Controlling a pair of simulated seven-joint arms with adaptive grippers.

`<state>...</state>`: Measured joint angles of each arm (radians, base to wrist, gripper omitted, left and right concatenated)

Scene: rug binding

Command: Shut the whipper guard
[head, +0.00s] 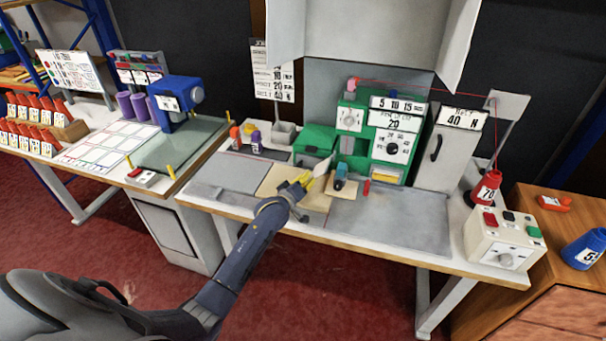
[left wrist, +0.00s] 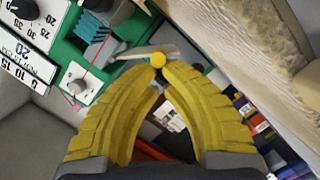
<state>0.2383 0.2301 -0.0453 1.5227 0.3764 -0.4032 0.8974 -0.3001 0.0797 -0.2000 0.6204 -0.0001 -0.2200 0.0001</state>
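The green whipper machine (head: 379,141) stands at the back of the middle bench, with numbered plates and a dial; part of it shows in the left wrist view (left wrist: 75,75). A pale flap (head: 321,164), which looks like the guard, stands out tilted at its front left. In the left wrist view, the flap (left wrist: 135,53) has a round yellow knob (left wrist: 158,60) at its end. My left gripper (head: 303,182) has its yellow fingertips (left wrist: 159,70) drawn together at this knob and appears to grip it. The knob is hidden in the head view. My right gripper is not in view.
A blue-topped part (head: 341,173) stands just right of my left gripper. A grey cabinet (head: 447,153), a red cone (head: 486,188) and a button box (head: 503,238) stand to the right. The grey mat (head: 405,217) at the bench front is clear.

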